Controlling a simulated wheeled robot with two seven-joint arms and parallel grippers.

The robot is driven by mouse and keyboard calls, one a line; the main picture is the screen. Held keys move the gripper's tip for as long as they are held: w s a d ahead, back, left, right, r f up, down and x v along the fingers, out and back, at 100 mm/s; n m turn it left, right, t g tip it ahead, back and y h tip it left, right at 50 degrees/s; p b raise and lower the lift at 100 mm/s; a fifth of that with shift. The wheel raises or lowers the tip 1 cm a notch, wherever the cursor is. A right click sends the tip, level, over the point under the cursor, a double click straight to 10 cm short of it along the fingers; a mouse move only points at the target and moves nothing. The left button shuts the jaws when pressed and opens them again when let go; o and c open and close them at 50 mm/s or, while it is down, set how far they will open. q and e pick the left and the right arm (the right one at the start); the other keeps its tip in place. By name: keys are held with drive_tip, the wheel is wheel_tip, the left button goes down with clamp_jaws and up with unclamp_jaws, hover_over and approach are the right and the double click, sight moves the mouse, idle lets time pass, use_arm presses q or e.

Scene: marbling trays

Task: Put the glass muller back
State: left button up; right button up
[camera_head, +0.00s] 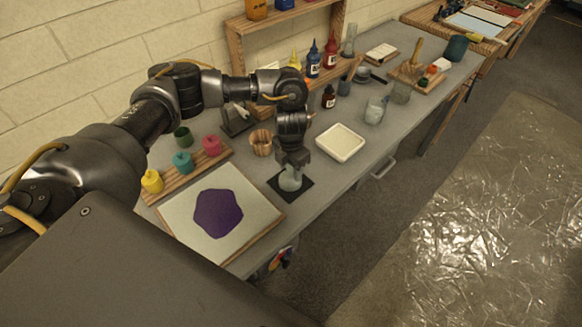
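The glass muller (290,181), pale and translucent, is upright on a dark square pad (304,187) at the table's front edge, or very close above it. My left gripper (292,165) points down right over the muller, with its fingers at the muller's top. The fingers hide the upper part of the muller, and I cannot tell whether they are closed on it. My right gripper is out of view.
A board with purple paint (254,212) lies left of the pad. Behind it is a wooden rack (202,169) of small colour pots. A wooden cup (261,142) and a cream tray (340,142) stand close to my gripper. Bottles and a glass jar (376,109) are farther back.

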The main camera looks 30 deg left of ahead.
use_arm(q)
drive_tip(key=shift+r, duration=0.25)
wheel_tip(320, 180, up, 11)
drive_tip(key=shift+r+b, duration=0.2)
drive_tip(key=shift+b, duration=0.6)
drive_tip(key=shift+r, duration=0.25)
